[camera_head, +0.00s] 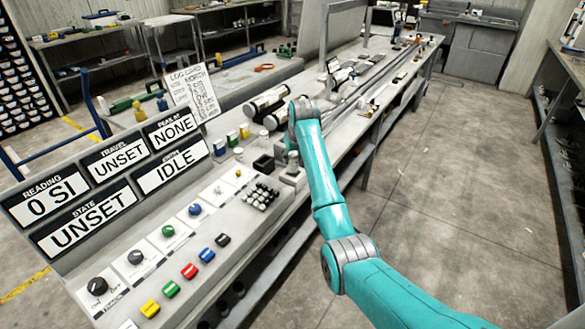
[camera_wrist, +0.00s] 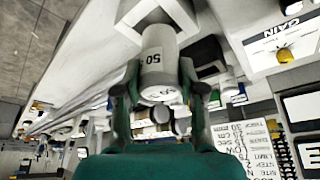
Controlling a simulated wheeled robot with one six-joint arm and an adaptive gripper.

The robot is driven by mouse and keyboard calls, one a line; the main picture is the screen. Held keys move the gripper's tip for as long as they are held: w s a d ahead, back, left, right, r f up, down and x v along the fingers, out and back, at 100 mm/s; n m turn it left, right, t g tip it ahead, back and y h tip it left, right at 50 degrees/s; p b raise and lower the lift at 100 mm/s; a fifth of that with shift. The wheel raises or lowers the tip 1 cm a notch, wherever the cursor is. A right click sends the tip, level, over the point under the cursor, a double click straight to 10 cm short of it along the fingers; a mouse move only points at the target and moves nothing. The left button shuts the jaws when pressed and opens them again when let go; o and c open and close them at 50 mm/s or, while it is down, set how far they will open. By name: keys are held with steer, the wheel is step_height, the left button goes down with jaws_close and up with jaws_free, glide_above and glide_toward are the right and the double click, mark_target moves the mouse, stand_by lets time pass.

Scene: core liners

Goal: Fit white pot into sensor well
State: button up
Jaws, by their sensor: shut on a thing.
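In the wrist view my gripper (camera_wrist: 160,78) is shut on a white pot (camera_wrist: 158,52), a short cylinder with a "50" label, one finger on each side. The pot's far end meets a pale grey block (camera_wrist: 137,10), which looks like the sensor well. I cannot tell whether the pot is inside the well or just over it. In the head view the grey block (camera_head: 292,178) stands on the bench right below the end of my arm. The pot and fingers are mostly hidden there.
A dark square holder (camera_head: 263,163) stands just left of the block; it also shows in the wrist view (camera_wrist: 204,57). Several small capped pots (camera_head: 261,194) stand in front. Knobs and coloured buttons (camera_head: 189,271) line the panel. Display boards (camera_head: 120,160) stand behind, reading "0 SI" and "IDLE".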

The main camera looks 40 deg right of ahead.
mark_target(294, 166)
steer(key=shift+f, duration=2.05)
steer(key=shift+f, duration=0.15)
steer(key=o, duration=1.2)
steer(key=shift+d, duration=0.1)
steer(key=v, duration=1.2)
